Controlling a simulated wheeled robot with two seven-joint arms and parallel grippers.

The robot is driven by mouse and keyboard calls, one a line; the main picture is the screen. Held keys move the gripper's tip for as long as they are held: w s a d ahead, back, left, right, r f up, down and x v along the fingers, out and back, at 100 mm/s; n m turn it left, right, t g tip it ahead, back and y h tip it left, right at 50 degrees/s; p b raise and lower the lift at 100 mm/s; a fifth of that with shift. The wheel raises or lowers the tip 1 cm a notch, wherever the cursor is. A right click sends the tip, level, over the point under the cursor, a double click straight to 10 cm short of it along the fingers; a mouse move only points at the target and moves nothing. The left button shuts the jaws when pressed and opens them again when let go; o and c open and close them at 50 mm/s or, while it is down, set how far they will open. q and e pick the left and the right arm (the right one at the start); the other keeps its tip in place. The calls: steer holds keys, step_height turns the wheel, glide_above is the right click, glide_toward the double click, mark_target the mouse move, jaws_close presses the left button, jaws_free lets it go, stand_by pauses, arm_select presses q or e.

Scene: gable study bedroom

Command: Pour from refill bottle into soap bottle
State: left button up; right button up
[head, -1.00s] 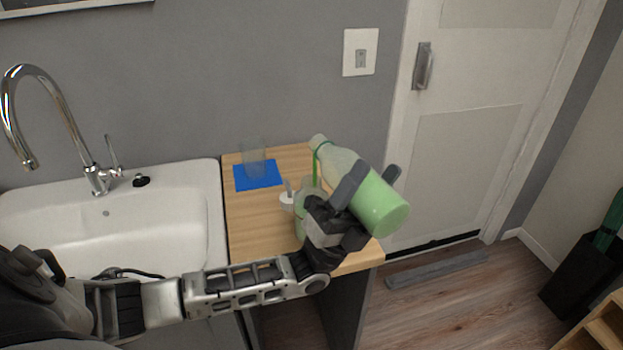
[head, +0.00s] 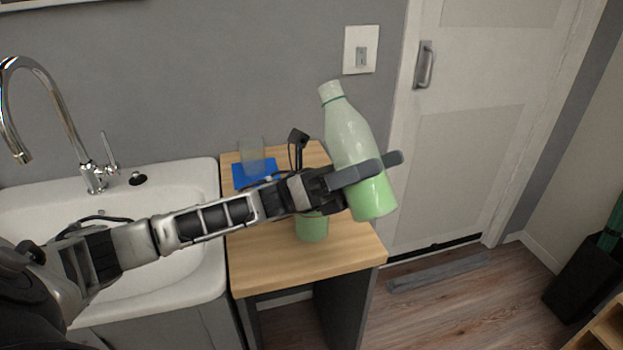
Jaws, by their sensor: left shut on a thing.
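The refill bottle (head: 350,130) is pale green and translucent, with brighter green liquid in its lower part. My left gripper (head: 378,172) is shut on it and holds it above the right side of the wooden counter. The bottle is nearly upright, its neck leaning a little to the left. The soap bottle (head: 312,228) stands on the counter below my gripper and holds green liquid. Its upper part is hidden behind my left arm. My right gripper is not in view.
A clear glass (head: 251,155) stands on a blue mat (head: 240,180) at the back of the wooden counter (head: 275,270). A white sink (head: 195,200) with a chrome tap (head: 60,105) is at the left. The counter's front is clear.

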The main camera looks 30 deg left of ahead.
arm_select(q)
steer(key=m+g+y, duration=0.1)
steer(key=m+g+b, duration=0.1)
steer(key=shift+f+m+y, duration=0.3)
steer(key=shift+y, duration=0.1)
step_height(320, 180, down, 4)
steer(key=m+g+y+b, duration=0.1)
steer(key=m+y+b, duration=0.1)
steer(key=b, duration=0.3)
steer(key=shift+w+y, duration=0.1)
steer(key=shift+y, duration=0.5)
steer(key=shift+a+m+y, duration=0.1)
steer(key=shift+m+y, duration=0.2)
steer(key=shift+y, duration=0.1)
steer(key=shift+a+f+m+g+y, duration=0.15)
steer(key=shift+m+g+y, duration=0.15)
steer(key=shift+y, duration=0.2)
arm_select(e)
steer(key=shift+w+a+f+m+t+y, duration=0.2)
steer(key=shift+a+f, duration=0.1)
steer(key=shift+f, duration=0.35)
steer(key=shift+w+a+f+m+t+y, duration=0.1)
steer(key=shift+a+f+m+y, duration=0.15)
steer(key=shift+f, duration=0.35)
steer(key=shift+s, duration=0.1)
arm_select(q)
steer(key=shift+r+p, duration=0.95)
steer(key=shift+r, duration=1.6)
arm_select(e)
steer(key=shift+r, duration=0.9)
